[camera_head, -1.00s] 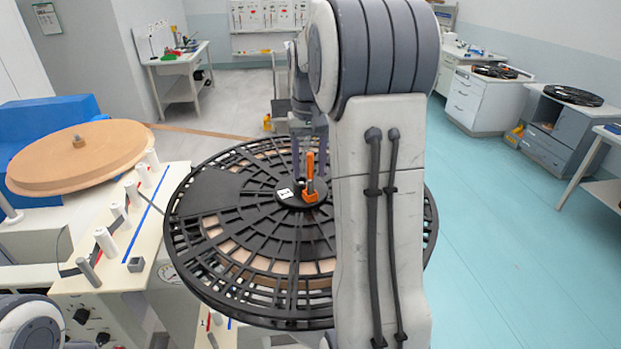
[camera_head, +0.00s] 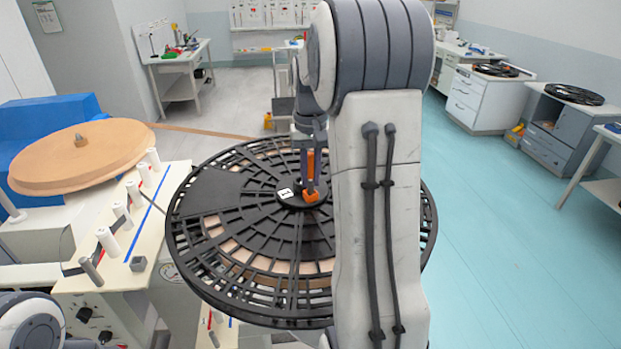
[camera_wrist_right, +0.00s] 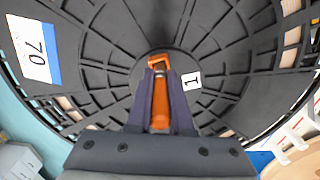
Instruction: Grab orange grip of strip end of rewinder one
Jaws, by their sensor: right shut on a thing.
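An orange grip (camera_head: 311,195) stands upright at the hub of a large black spoked disc (camera_head: 215,280). A white label with a "1" (camera_head: 286,193) lies beside it on the hub. In the right wrist view the orange grip (camera_wrist_right: 160,104) runs lengthwise between the two dark fingers of my right gripper (camera_wrist_right: 161,88), its bent end showing past their tips. My right gripper (camera_head: 308,180) also shows in the head view, pointing down at the hub and shut on the orange grip. My left gripper is out of view. No loose strip end can be made out at the grip.
A cream panel (camera_head: 105,262) with several white rollers stands left of the disc. Behind it is a wide brown roll (camera_head: 80,158), from which a brown strip (camera_head: 205,131) runs right. A white "70" label (camera_wrist_right: 33,50) is on the disc.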

